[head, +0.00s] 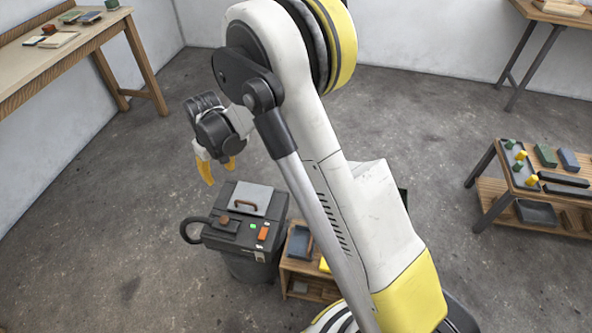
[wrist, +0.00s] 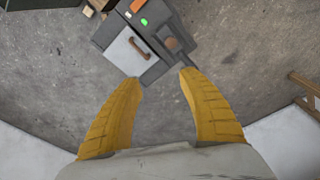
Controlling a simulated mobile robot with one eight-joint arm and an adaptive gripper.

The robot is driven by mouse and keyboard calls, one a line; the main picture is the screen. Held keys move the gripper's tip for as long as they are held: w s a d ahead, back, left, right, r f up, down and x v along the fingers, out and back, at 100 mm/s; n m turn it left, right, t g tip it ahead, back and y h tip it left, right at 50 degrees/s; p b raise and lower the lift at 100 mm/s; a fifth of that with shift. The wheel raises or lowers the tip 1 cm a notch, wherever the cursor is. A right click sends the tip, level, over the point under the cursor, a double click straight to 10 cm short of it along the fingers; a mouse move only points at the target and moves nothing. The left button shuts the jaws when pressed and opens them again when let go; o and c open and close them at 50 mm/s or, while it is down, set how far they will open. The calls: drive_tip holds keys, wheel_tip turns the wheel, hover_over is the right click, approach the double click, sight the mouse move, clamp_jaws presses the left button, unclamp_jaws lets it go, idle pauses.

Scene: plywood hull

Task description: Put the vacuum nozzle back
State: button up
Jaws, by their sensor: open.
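The vacuum is probably the dark grey machine (head: 248,266) on the floor in the head view. It has a light grey lid with a brown handle (head: 246,203), green and orange buttons, and a black hose loop (head: 188,232) on its left. It also shows in the wrist view (wrist: 108,32), beyond my fingertips. My gripper (head: 219,174) is open and empty, in the air above and a little left of the machine. Its two yellow fingers show in the wrist view (wrist: 160,77) with nothing between them. I cannot clearly make out a separate nozzle.
A small wooden stand (head: 296,272) with a blue-grey tray is right of the machine. A low wooden table (head: 490,190) at right holds coloured blocks, pegs and dark bars. A workbench (head: 60,58) stands upper left, another table (head: 545,14) upper right. Concrete floor left of the machine is clear.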

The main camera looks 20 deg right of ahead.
drive_tip(key=s+d+r+m+t, duration=0.1)
drive_tip(key=s+d+r, duration=0.4)
drive_tip(key=r, duration=0.5)
drive_tip(key=s+d+r+m+t, duration=0.1)
drive_tip(key=s+d+r+t, duration=0.15)
drive_tip(key=s+r, duration=0.5)
drive_tip(key=s+d+r+m+t, duration=0.1)
drive_tip(key=s+d+r, duration=0.1)
drive_tip(key=s, duration=0.5)
drive_tip(key=s+d+r+m+t, duration=0.1)
drive_tip(key=s+d+r, duration=0.1)
drive_tip(key=s+d, duration=0.2)
drive_tip(key=s, duration=0.3)
drive_tip(key=shift+d+r, duration=0.15)
drive_tip(key=shift+r, duration=0.15)
